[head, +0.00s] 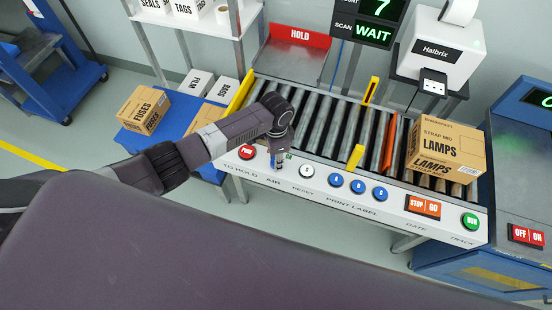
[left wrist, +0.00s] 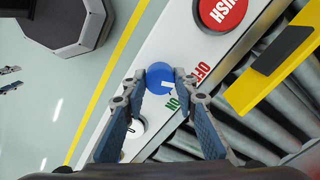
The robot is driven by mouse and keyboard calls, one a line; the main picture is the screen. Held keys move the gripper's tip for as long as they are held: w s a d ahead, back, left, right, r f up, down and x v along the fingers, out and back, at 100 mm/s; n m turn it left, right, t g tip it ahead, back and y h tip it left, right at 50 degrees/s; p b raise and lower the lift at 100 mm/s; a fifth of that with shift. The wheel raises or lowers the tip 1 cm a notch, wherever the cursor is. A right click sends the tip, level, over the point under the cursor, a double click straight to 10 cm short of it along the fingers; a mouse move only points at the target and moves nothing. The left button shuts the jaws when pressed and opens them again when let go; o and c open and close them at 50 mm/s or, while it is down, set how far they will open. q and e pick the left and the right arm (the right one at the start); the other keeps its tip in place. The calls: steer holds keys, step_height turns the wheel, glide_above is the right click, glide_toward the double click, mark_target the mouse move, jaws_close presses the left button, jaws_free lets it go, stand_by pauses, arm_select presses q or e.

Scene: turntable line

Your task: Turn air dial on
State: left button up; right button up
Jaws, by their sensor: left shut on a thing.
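The air dial is a blue round knob with a white mark, in the left wrist view (left wrist: 159,72). Red OFF and green ON are printed beside it. The white mark sits on the side of the knob near the ON print. My left gripper (left wrist: 160,82) is shut on the dial, one finger on each side of it. In the head view my left gripper (head: 277,163) points down at the AIR label on the white panel (head: 320,190), and it hides most of the dial. My right gripper is in neither view.
A red PUSH button (head: 247,152) is left of the dial, and a white RESET button (head: 307,172) is right of it. Blue print buttons (head: 358,187) follow. Behind the panel is a roller conveyor (head: 325,125) with a LAMPS box (head: 447,150). A screen (head: 372,30) reads WAIT.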

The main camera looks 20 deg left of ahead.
arm_select(q)
steer(key=m, duration=0.2)
steer(key=shift+m, duration=0.4)
steer(key=m, duration=0.2)
steer(key=shift+m, duration=0.3)
steer(key=m, duration=0.3)
steer(key=shift+m, duration=0.9)
steer(key=shift+w, duration=0.1)
steer(key=o, duration=1.2)
steer(key=shift+c, duration=0.2)
step_height(320, 180, up, 12)
